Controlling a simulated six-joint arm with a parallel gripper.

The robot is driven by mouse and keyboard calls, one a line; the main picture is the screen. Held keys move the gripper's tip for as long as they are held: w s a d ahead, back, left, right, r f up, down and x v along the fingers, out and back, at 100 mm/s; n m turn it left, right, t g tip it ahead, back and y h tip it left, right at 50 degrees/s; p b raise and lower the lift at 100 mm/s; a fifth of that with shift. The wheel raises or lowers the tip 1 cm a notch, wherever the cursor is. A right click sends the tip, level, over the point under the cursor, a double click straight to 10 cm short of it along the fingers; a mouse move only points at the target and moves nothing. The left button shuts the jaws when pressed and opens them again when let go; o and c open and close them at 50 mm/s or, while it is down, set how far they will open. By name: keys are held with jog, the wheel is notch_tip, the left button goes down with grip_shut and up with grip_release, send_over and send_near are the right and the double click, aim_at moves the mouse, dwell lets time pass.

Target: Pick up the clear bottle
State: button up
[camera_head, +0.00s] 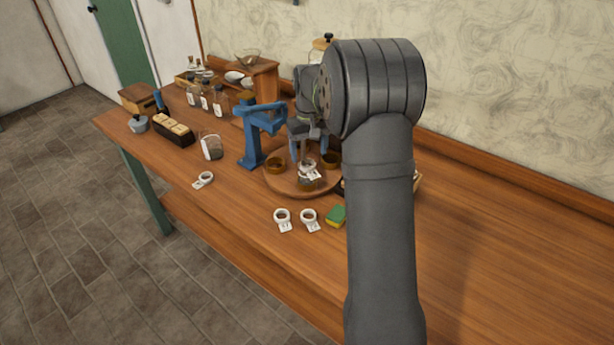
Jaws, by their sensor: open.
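My gripper (308,147) is open and points down over the round wooden board (284,190), partly hidden by my own arm. A small clear glass vessel (308,175) with a white label stands on the board just below the gripper. It may be the clear bottle, but its shape is hard to make out. I cannot tell whether the fingers are around it or above it. Amber dishes (276,165) stand beside it on the board.
A blue stand (257,135) rises close left of the gripper. White tagged rings (282,219) and a green-yellow sponge (336,215) lie in front. The table's right side (510,260) is clear.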

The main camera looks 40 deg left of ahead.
aim_at(307, 164)
jog(key=f, duration=0.5)
jog(key=shift+s+a+f, duration=0.2)
jog(key=shift+f, duration=0.15)
jog(key=c, duration=1.2)
jog(key=shift+o, duration=0.2)
jog(key=shift+r, duration=0.25)
